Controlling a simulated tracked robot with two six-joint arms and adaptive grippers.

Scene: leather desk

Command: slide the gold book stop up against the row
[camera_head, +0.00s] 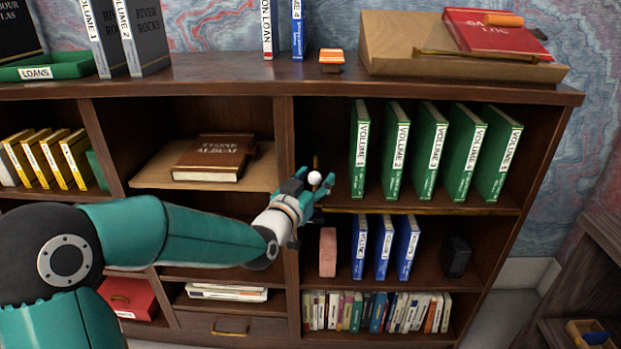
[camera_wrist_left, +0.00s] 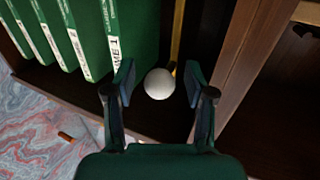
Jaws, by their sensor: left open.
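The gold book stop (camera_head: 316,162) shows as a thin upright gold strip at the left end of the upper right shelf, mostly hidden by my gripper. It shows in the wrist view (camera_wrist_left: 178,32) too, with a white ball (camera_wrist_left: 159,84) in front of it. Several green volumes (camera_head: 436,150) stand in a row to its right, with a gap between Volume 1 (camera_head: 360,148) and the stop. My left gripper (camera_head: 319,186) is open at the shelf front, its fingers on either side of the white ball. I cannot tell whether they touch it. My right gripper is out of view.
The shelf divider (camera_head: 286,130) stands close to the left of my gripper. Below are blue volumes (camera_head: 382,247), a pink block (camera_head: 327,251) and a dark block (camera_head: 456,255). A stone album (camera_head: 212,157) lies in the left compartment.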

